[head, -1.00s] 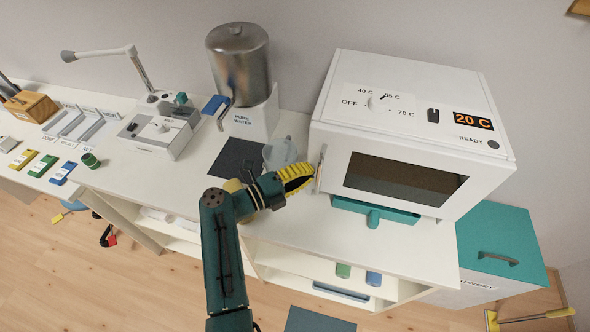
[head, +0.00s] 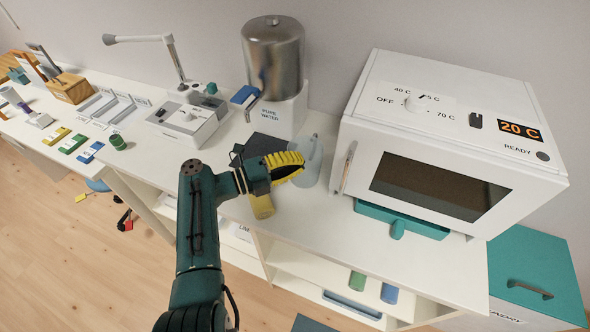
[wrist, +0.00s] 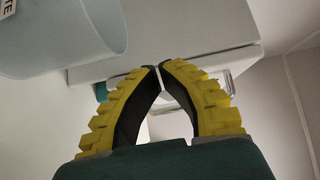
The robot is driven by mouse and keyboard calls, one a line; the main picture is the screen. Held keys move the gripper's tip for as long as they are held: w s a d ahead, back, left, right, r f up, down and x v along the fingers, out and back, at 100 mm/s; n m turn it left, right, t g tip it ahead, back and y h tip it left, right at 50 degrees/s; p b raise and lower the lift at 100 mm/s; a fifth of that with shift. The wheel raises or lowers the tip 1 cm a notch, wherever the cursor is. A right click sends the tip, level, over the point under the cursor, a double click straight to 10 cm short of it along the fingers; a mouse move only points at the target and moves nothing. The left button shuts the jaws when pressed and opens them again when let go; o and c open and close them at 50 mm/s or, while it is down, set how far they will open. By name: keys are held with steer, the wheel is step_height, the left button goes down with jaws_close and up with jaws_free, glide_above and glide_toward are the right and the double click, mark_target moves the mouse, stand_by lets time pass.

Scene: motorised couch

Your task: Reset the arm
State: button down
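My gripper (head: 298,163) is at the end of my dark green arm, over the bench and left of the white oven. Its yellow ribbed fingers also show in the wrist view (wrist: 158,68). They curve inward and their tips meet, with nothing between them. In the head view the fingers overlap the pale grey jug (head: 312,165); I cannot tell whether they touch it. In the wrist view the jug (wrist: 60,35) is at the upper left, apart from the fingers. My arm is bent, its forearm reaching right from an elbow at the left of the bench's front edge.
The white oven (head: 360,120), with its door shut and display reading 20 C, stands close on the right. A teal tray (head: 430,228) sits under it. A steel water tank (head: 272,60) stands behind. A yellow cup (head: 262,206) is below my gripper. Open floor lies front left.

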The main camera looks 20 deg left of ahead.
steer(key=shift+w+a, duration=0.2)
steer(key=shift+a, duration=0.15)
steer(key=w+d+r+n+t+y, duration=0.15)
steer(key=w+r+n+t, duration=0.35)
steer(key=r, duration=0.6)
steer(key=d+r+n+t+y, duration=0.1)
steer(key=r+n+t+y, duration=0.15)
steer(key=r+t, duration=0.7)
steer(key=s+r+n+t+y, duration=0.2)
steer(key=s+r+n+y, duration=0.3)
steer(key=r+n+y, duration=0.55)
steer(key=s+d+f+n+g+h, duration=0.1)
steer(key=s+d+n+g, duration=0.3)
steer(key=s+d, duration=0.55)
steer(key=s+d+f+n+g, duration=0.1)
steer(key=s+d+f+n, duration=0.1)
steer(key=s+d+n, duration=0.75)
step_height(320, 180, up, 34)
steer(key=s+a+m+p, duration=0.2)
steer(key=a+m+p, duration=0.1)
steer(key=p, duration=3)
steer(key=shift+m, duration=0.25)
